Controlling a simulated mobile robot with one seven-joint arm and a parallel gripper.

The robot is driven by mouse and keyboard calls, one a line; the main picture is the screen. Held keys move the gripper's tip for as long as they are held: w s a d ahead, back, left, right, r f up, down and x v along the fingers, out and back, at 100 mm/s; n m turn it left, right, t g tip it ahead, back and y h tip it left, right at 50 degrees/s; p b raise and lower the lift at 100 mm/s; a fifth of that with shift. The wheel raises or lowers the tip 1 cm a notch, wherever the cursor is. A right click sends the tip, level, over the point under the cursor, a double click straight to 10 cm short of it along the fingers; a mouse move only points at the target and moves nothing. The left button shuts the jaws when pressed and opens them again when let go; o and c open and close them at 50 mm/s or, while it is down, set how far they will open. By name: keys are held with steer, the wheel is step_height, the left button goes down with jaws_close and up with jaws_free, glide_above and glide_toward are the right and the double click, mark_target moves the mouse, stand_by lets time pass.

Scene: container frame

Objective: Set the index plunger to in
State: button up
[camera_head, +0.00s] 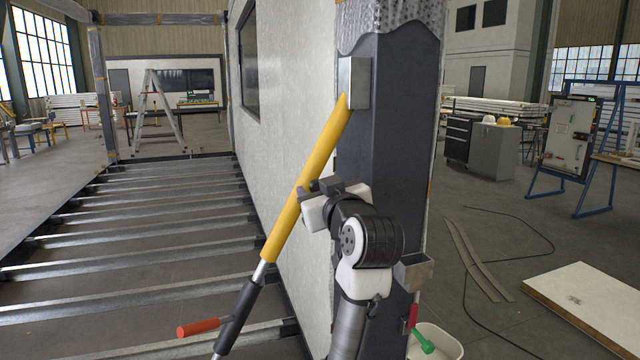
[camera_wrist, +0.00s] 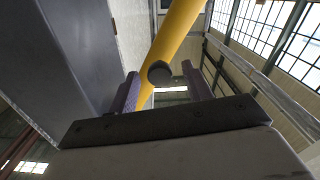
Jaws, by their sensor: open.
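The index plunger appears to be the round dark knob (camera_wrist: 160,72) on the side of the yellow tube (camera_wrist: 177,38) in the wrist view. In the head view the yellow tube (camera_head: 308,178) slants down and left from a metal bracket on the dark post, and I cannot clearly make out the knob there. My gripper (camera_head: 316,188) is beside the middle of the tube. In the wrist view my gripper (camera_wrist: 161,80) is open, with a finger on each side of the knob. I cannot tell whether the fingers touch it, or how far the plunger stands out.
The dark post (camera_head: 388,120) and pale wall panel (camera_head: 285,100) stand close to my arm. A black sleeve (camera_head: 238,313) and red-handled bar (camera_head: 204,326) are at the tube's lower end. A small metal holder (camera_head: 413,272) is on the post. Open floor beams lie left.

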jaws_close()
steer(key=shift+w+a, duration=0.2)
steer(key=shift+w, duration=0.5)
steer(key=shift+w+a, duration=0.1)
steer(key=shift+w, duration=0.2)
steer(key=shift+s+r, duration=0.1)
steer(key=shift+s, duration=0.05)
jaws_free()
